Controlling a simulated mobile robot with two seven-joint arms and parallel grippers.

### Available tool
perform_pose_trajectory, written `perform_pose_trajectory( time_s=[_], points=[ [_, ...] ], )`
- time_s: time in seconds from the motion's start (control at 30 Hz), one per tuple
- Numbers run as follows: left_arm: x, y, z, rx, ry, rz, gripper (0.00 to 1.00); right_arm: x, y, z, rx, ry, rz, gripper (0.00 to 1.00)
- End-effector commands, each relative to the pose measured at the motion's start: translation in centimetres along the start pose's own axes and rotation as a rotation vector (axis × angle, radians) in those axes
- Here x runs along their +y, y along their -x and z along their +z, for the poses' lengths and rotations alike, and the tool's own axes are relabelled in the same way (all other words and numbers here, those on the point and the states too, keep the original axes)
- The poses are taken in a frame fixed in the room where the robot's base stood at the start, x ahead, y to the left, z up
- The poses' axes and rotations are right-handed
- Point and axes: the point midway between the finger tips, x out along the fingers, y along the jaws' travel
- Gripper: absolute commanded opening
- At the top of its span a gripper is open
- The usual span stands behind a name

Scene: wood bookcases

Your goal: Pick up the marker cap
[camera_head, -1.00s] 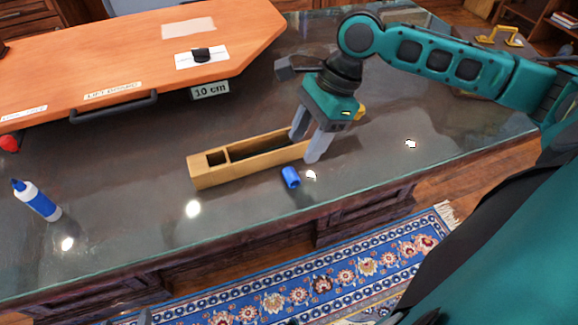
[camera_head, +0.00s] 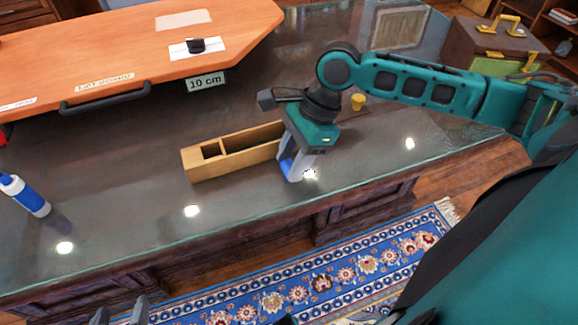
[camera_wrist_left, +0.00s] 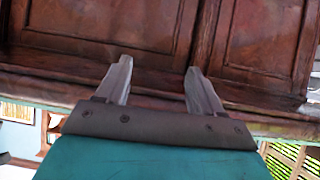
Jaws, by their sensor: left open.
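The blue marker cap (camera_head: 286,166) stands on the dark glass-topped desk, just in front of the wooden box. Only a part of it shows; the rest is hidden by my right gripper (camera_head: 290,168). The right fingers point down around the cap, at desk height. I cannot tell whether they are closed on it. My left gripper (camera_head: 120,313) is low at the bottom edge of the head view, in front of the desk. In the left wrist view its two fingers (camera_wrist_left: 158,88) are apart and empty, facing the desk's wooden front.
A wooden box (camera_head: 205,165) with compartments stands directly behind and left of the cap. A blue-and-white bottle (camera_head: 25,194) is at far left. An orange board (camera_head: 120,60) with a black handle lies behind. A yellow knob (camera_head: 358,102) is near my right arm. The front desk strip is clear.

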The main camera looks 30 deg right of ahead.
Motion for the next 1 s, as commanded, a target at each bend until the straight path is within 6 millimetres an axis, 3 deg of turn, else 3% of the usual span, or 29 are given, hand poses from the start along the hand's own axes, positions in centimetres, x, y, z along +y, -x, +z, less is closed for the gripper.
perform_pose_trajectory(
  time_s=[0.37, 0.63, 0.77, 1.0],
  points=[
    [0.0, 0.1, 0.7, -0.012, 0.002, 0.0, 0.67, 0.0, 0.1, 0.0, 0.0, 0.0, -0.001, 0.06],
    [0.0, 0.2, 0.8, -0.018, 0.003, -0.001, 0.67, -0.1, 0.6, 0.2, 0.0, 0.001, -0.002, 0.05],
    [-0.1, 0.6, 0.2, -0.013, 0.002, -0.004, 0.67, -0.1, 2.4, 1.0, 0.0, 0.002, -0.005, 0.05],
    [-0.8, 1.6, -0.8, -0.01, -0.001, -0.026, 0.67, -0.1, 8.6, 3.6, -0.001, 0.004, -0.007, 0.05]
  ],
)
